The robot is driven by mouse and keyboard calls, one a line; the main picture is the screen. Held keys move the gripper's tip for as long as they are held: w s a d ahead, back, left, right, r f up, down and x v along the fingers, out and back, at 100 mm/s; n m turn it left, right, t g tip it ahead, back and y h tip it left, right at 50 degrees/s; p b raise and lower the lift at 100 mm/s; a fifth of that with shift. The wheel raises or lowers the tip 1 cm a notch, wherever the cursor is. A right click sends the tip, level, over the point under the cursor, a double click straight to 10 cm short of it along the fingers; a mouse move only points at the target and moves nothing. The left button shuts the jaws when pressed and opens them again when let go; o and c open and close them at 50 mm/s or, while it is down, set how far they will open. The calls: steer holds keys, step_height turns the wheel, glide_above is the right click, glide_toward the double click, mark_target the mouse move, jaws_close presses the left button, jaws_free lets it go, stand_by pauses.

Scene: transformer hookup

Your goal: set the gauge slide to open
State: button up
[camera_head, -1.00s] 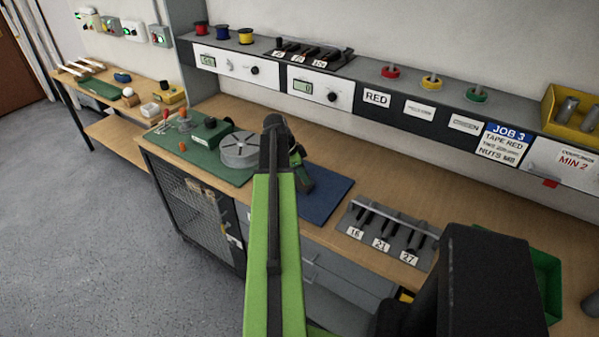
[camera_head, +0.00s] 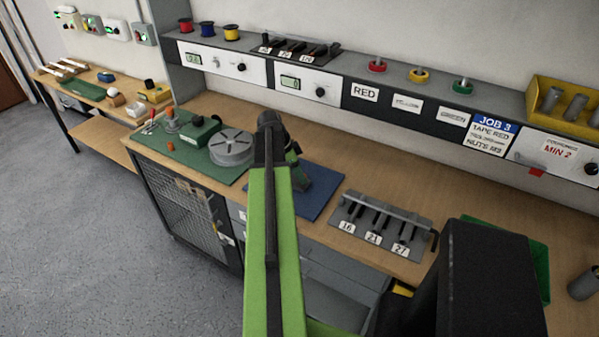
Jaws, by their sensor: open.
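No part in view is plainly marked as the gauge slide. A grey rack (camera_head: 348,212) marked 16, 21 and 27, with a bar across its top, stands on the bench right of the blue mat. A white panel (camera_head: 545,150) at the far right of the shelf front carries a red tab (camera_head: 536,171). I cannot tell whether either holds the slide. My gripper (camera_head: 303,182) is at the end of my green arm, over the blue mat (camera_head: 322,197) and left of the rack. It is open, with its fingertips hard to make out and nothing seen in it.
A green mat (camera_head: 190,157) with a grey round fixture (camera_head: 232,147) lies to the left. White panels with displays and knobs line the shelf front (camera_head: 222,63). A green bin (camera_head: 527,262) is at right, partly hidden by my dark body part. Bare wood lies behind the rack.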

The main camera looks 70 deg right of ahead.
steer(key=p+v, duration=1.4)
steer(key=v, duration=0.2)
steer(key=shift+w+r+p, duration=0.2)
steer(key=shift+r+p, duration=0.1)
steer(key=shift+r, duration=0.05)
steer(key=w+a+f+n+t+h+b, duration=0.1)
steer(key=w+a+f+n+b, duration=0.25)
steer(key=w+a, duration=0.95)
steer(key=w+a+f+n+t+b, duration=0.15)
steer(key=w+a+n, duration=0.25)
steer(key=w+a, duration=0.9)
steer(key=a+f+n+y+b, duration=0.1)
steer(key=a+f+n, duration=0.1)
steer(key=a+n, duration=0.8)
steer(key=w+a+f+n+t+y+b, duration=0.1)
steer(key=a+n, duration=1)
steer(key=a, duration=1.2)
steer(key=shift+w+a+f+y+b, duration=0.3)
steer(key=shift+f+y+b, duration=0.25)
steer(key=shift+f+y, duration=0.35)
